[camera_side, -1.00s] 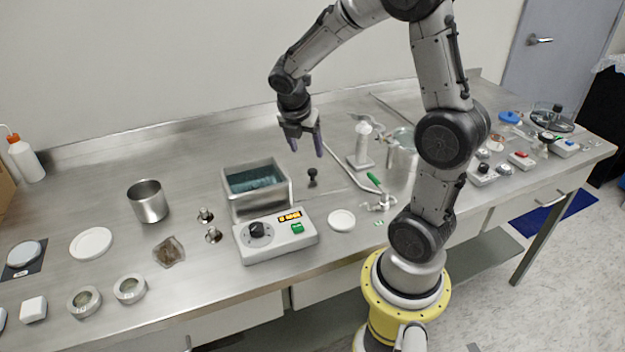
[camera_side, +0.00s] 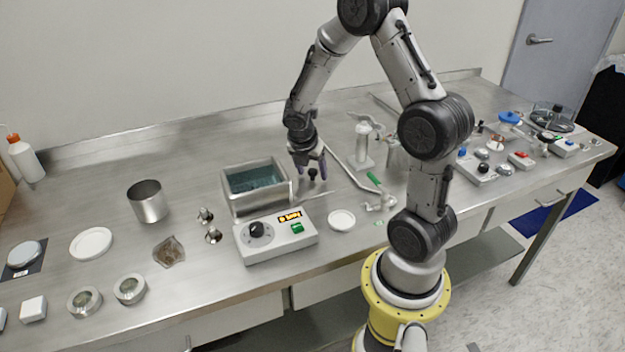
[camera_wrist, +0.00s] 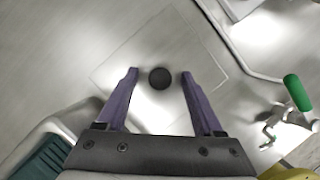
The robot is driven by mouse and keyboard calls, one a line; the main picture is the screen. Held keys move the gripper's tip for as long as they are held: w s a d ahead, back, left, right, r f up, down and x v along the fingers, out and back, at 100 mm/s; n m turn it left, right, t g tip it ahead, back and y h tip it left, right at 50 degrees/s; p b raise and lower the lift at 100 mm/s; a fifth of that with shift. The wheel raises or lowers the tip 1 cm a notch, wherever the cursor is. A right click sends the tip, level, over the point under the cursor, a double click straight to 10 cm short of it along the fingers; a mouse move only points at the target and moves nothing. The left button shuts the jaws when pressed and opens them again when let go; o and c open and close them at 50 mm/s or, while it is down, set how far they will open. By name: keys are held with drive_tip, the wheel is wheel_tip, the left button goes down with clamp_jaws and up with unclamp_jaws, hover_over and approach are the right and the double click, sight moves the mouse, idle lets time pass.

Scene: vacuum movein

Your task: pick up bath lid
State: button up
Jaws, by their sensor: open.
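The bath lid (camera_wrist: 150,42) is a flat square steel-coloured plate with a round black knob (camera_wrist: 159,79) at its middle. It lies flat on the steel bench, just right of the water bath (camera_side: 228,193), and its plate blends with the bench in the side view. The black knob also shows in the side view (camera_side: 313,174). My gripper (camera_wrist: 159,75) is open, pointing down over the lid. Its two purple fingers stand on either side of the knob, with a visible gap on each side in the wrist view.
The bath's control box (camera_side: 275,238) stands in front of the bath. A white dish (camera_side: 341,220), a bent metal tube with a green-handled valve (camera_side: 374,179) and a white stand (camera_side: 363,150) are to the right. A steel beaker (camera_side: 148,203) stands left of the bath.

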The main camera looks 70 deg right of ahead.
clamp_jaws()
drive_tip(key=shift+r, duration=0.1)
idle(0.4)
